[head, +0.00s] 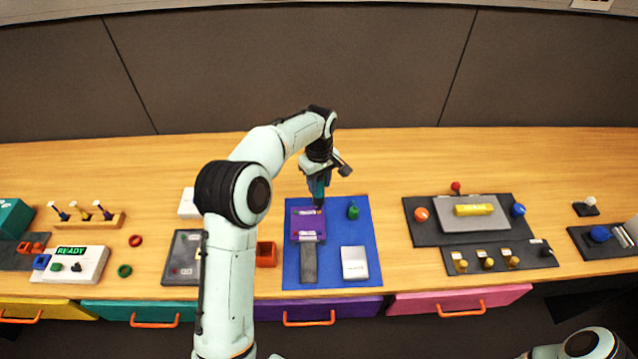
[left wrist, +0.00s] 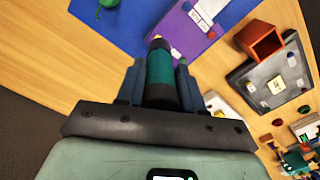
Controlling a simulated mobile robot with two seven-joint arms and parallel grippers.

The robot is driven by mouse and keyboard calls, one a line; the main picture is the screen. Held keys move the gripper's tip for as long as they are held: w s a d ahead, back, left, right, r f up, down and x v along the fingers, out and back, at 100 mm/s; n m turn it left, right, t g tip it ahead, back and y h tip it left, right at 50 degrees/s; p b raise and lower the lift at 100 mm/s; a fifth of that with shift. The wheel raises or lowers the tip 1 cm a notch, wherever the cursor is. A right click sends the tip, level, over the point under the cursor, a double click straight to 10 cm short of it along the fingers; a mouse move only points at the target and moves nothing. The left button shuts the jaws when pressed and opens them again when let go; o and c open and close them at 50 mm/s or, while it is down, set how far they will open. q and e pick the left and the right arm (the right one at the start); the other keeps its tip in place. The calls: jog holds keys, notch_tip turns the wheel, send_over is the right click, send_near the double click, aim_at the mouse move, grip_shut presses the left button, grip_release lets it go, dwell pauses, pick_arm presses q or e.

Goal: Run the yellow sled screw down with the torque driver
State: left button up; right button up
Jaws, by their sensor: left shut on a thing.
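My left gripper (head: 319,186) is shut on a teal and dark cylindrical tool, which looks like the torque driver (left wrist: 160,72). In the head view the driver points down over the far right part of a purple plate (head: 293,226). Whether its tip touches anything cannot be told. The purple plate lies on a blue mat (head: 366,240) and bears pale labelled strips. In the left wrist view the purple plate (left wrist: 178,30) shows beyond the driver, with a small yellow patch on it. A yellow screw is too small to make out. My right gripper is out of view.
A green object (head: 353,210) and a white box (head: 354,262) are on the mat beside a dark grey strip (head: 308,264). An orange open box (head: 266,254) stands left. A dark panel (head: 425,234) with a yellow block (head: 473,210) lies right. Bare table separates them.

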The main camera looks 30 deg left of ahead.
pick_arm(q)
jog(key=shift+w+r, duration=0.1)
jog(key=shift+r, duration=2.1)
